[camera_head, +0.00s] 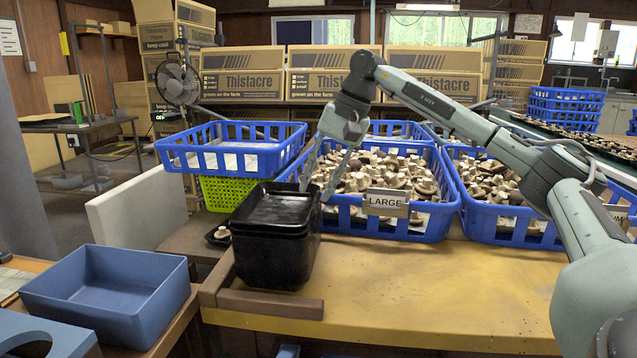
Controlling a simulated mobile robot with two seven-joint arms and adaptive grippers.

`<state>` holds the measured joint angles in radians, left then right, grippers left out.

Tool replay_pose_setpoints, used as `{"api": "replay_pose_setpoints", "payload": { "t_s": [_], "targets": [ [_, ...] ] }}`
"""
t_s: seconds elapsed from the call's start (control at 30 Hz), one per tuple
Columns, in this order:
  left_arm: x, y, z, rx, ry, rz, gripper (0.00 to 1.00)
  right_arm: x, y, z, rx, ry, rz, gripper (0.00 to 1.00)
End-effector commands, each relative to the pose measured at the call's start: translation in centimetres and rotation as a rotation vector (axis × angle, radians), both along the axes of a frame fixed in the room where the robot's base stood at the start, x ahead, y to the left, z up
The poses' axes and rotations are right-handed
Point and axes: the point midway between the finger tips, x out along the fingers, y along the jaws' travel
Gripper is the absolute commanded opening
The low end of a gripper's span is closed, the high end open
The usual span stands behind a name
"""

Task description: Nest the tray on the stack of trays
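A stack of black trays (272,255) stands at the left end of the yellow table, nested closely. The topmost tray (268,207) sits on the stack; its rim looks slightly uneven with those below. My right gripper (315,192) reaches down from above at the stack's back right corner. Its two fingers are spread apart, with the tips close to the top tray's rim. I cannot tell whether they touch it. No tray hangs from the gripper. My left gripper is out of view.
A blue crate of mushrooms labelled LARGE (431,224) stands right behind the stack, with another mushroom crate (483,225) beside it. An empty blue crate (222,160) sits on a green crate (226,190) behind left. A blue bin (150,318) is at front left. The table front (400,300) is clear.

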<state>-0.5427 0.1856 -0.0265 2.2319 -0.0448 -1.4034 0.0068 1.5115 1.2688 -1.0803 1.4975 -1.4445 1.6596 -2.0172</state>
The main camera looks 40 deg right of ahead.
Motion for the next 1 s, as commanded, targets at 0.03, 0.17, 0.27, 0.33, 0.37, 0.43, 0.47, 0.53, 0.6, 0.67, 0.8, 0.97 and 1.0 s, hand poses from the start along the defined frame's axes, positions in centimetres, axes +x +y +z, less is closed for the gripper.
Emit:
{"api": "replay_pose_setpoints", "payload": {
  "t_s": [0.03, 0.17, 0.27, 0.33, 0.37, 0.43, 0.47, 0.53, 0.6, 0.67, 0.8, 0.97, 1.0],
  "targets": [
    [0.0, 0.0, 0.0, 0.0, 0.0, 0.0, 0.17, 0.0, 0.0, 0.0, 0.0, 0.0, 0.0, 0.29],
    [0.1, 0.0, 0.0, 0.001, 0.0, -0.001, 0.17, -0.1, -0.1, 0.3, 0.001, -0.001, 0.0, 0.29],
    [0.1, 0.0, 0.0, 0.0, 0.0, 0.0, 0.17, -0.3, -0.3, 1.2, 0.001, -0.002, 0.0, 0.29],
    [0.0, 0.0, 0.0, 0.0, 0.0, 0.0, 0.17, -0.6, -0.6, 2.4, 0.002, -0.003, -0.001, 0.29],
    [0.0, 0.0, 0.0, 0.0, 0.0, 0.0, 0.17, -0.8, -0.8, 2.9, 0.001, -0.003, -0.001, 0.29],
    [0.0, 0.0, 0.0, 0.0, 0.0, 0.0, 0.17, -1.2, -1.1, 4.4, 0.001, -0.004, -0.001, 0.29],
    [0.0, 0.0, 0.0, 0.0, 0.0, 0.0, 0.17, -1.4, -1.3, 5.0, 0.002, -0.004, 0.0, 0.29],
    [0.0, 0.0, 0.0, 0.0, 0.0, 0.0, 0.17, -1.9, -1.6, 6.5, 0.002, -0.004, 0.001, 0.29],
    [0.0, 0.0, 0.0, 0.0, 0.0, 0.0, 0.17, -2.3, -2.0, 7.8, 0.002, -0.004, 0.0, 0.29],
    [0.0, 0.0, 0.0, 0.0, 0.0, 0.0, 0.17, -2.6, -2.2, 8.8, 0.001, -0.003, -0.001, 0.29],
    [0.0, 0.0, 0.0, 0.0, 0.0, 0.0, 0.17, -3.1, -2.7, 10.4, 0.001, -0.002, 0.001, 0.29],
    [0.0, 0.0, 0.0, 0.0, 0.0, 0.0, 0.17, -3.4, -2.9, 11.1, 0.0, 0.0, 0.0, 0.29],
    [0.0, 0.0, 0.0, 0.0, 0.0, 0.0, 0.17, -3.4, -2.9, 11.2, 0.0, 0.0, 0.0, 0.29]
  ]
}}
